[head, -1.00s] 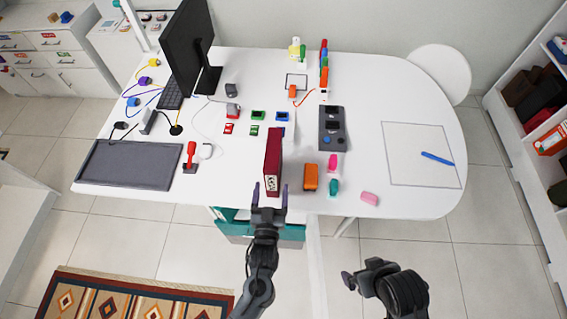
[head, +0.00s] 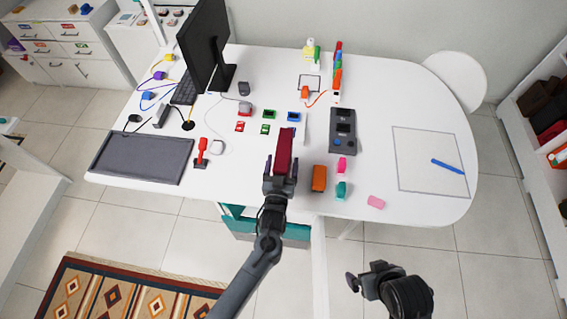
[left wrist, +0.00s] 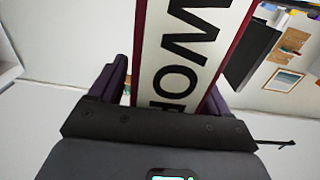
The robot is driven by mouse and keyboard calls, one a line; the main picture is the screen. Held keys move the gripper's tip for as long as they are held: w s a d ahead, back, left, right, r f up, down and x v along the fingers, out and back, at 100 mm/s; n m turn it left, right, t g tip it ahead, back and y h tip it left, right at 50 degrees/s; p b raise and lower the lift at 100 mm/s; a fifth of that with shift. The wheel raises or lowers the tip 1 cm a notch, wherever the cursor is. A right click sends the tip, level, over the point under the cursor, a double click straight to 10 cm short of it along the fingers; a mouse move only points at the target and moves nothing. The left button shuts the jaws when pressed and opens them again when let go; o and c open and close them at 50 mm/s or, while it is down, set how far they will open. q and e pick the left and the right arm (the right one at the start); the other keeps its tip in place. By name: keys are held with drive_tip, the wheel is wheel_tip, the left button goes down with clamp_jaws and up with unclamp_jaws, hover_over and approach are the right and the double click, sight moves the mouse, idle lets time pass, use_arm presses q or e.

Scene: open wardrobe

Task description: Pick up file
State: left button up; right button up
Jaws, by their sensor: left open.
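The file (head: 285,150) is a dark red binder standing upright near the front edge of the white table. In the left wrist view, its white spine label (left wrist: 185,50) with large black letters fills the space between the fingers. My left gripper (head: 281,167) is open, with one finger on each side of the file. I cannot tell whether either finger touches it. The lower part of the file is hidden behind the gripper. My right gripper (head: 364,279) hangs in front of the table, away from the file, and its jaw opening is unclear.
An orange block (head: 319,178) stands just right of the file, with pink and teal items beyond. A grey device (head: 342,138) lies behind them. A red-handled tool (head: 202,150) and dark mat (head: 142,158) are to the left. The table's right side is mostly clear.

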use_arm(q)
clamp_jaws()
idle(0.5)
drive_tip(key=shift+r, duration=0.1)
